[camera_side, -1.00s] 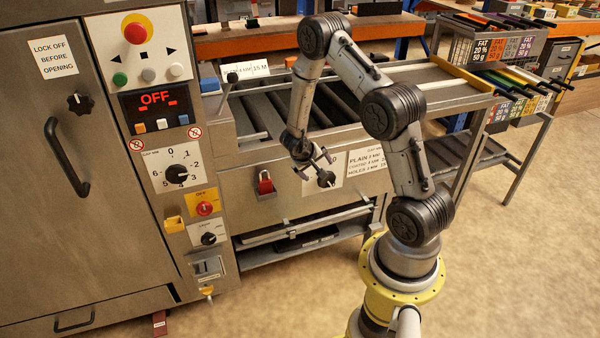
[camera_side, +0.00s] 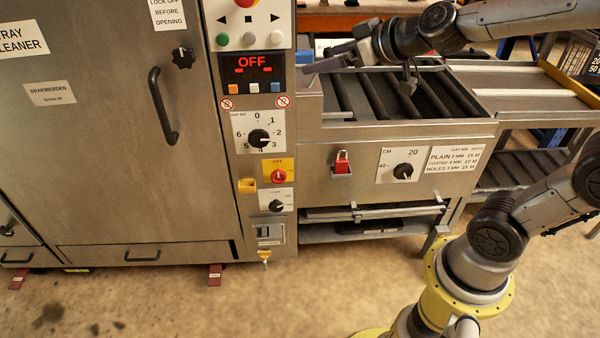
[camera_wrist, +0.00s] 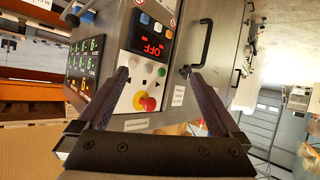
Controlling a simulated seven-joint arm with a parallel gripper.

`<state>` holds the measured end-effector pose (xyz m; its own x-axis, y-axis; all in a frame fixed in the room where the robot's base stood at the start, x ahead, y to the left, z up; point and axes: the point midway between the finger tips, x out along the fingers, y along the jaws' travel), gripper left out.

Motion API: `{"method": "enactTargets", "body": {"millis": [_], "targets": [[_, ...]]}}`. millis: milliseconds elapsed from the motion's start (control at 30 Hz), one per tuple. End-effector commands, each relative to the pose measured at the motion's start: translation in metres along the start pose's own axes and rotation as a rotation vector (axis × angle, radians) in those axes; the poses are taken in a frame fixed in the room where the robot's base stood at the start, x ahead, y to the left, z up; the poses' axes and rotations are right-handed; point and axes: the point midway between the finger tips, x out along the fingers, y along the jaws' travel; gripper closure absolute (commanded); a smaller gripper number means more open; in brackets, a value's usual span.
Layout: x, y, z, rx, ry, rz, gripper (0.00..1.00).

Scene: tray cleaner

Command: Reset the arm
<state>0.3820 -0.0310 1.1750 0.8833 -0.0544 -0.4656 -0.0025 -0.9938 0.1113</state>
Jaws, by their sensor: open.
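My gripper (camera_side: 325,62) is in the side view at the upper middle, raised over the left end of the roller bed and pointing left toward the control panel. In the wrist view my gripper (camera_wrist: 160,75) has its two dark fingers wide apart, with nothing between them. The panel with its red OFF display (camera_wrist: 152,35) and red mushroom button (camera_wrist: 147,103) shows beyond the fingers, and the fingers look clear of it. The forearm runs level to the right edge of the side view. The middle of my arm is out of frame.
The steel cabinet door with a black handle (camera_side: 163,107) stands left of the panel. Below the roller bed (camera_side: 375,98) are a red padlock (camera_side: 342,163) and a black dial (camera_side: 404,171). A tray stand (camera_side: 545,105) adjoins at right. Floor in front is mostly clear.

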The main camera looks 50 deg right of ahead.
Motion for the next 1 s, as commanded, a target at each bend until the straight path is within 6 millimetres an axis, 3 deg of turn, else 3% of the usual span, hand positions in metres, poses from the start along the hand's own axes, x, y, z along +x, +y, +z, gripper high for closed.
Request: {"method": "enactTargets", "body": {"millis": [33, 167, 233, 333, 400, 500, 1000], "targets": [[-0.027, -0.02, 0.001, -0.026, 0.009, -0.067, 0.0], [-0.087, -0.056, 0.036, -0.078, -0.072, -0.196, 0.0], [-0.113, -0.062, 0.069, -0.09, -0.164, -0.219, 0.0], [-0.135, -0.056, 0.115, -0.074, -0.322, -0.192, 0.0], [-0.143, -0.048, 0.144, -0.043, -0.441, -0.153, 0.0], [-0.152, -0.04, 0.168, 0.009, -0.557, -0.103, 0.0], [-0.155, -0.039, 0.173, 0.079, -0.592, -0.081, 0.0]]}}
